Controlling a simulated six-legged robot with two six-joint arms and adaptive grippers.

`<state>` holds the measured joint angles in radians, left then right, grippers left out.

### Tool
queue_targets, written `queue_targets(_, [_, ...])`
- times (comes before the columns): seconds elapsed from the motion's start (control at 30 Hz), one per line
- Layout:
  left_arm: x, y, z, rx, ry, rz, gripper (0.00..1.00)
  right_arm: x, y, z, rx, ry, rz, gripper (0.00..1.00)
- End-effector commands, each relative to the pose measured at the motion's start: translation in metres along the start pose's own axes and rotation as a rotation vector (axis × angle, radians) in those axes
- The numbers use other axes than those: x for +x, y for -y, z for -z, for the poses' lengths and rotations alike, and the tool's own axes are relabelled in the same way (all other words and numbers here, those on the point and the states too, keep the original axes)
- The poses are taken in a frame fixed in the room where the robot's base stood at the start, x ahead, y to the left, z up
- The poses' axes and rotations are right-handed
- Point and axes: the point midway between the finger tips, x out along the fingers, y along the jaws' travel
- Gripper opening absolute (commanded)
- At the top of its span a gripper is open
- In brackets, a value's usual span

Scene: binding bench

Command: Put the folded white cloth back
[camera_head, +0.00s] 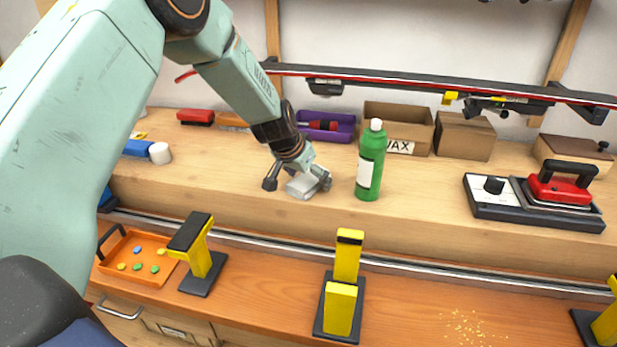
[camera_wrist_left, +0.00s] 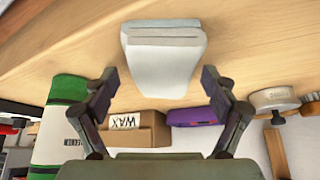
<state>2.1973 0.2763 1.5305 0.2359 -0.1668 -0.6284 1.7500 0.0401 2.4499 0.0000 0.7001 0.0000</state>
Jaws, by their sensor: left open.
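The folded white cloth (camera_head: 300,187) lies on the upper wooden shelf, left of the green bottle. In the left wrist view the cloth (camera_wrist_left: 163,62) is a pale folded block with layered edges at one end. My left gripper (camera_head: 298,184) is at the cloth, reaching down from above and behind the shelf front. In the left wrist view its open fingers (camera_wrist_left: 158,82) stand on either side of the cloth, with a visible gap on both sides. The gripper partly hides the cloth in the head view. My right gripper is not in view.
The green bottle (camera_head: 370,160) stands close right of the gripper. Behind are a purple tray (camera_head: 343,133) and a WAX box (camera_head: 410,122). Yellow stands (camera_head: 345,290) and an orange tray (camera_head: 128,275) occupy the lower bench. Shelf between bottle and sealing device (camera_head: 480,200) is clear.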

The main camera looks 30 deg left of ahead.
Motion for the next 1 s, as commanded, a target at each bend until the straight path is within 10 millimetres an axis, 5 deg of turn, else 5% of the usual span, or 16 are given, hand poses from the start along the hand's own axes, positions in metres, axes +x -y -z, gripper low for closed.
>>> queue_targets(0.33, [-0.004,0.0,0.002,0.0,0.0,0.0,0.86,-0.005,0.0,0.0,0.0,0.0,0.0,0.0])
queue_targets(0.7, [-0.065,0.0,0.004,-0.002,0.0,-0.001,0.86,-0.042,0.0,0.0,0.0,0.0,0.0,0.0])
queue_targets(1.0, [-0.095,0.0,0.004,-0.001,0.0,-0.001,0.86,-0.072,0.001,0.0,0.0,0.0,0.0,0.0])
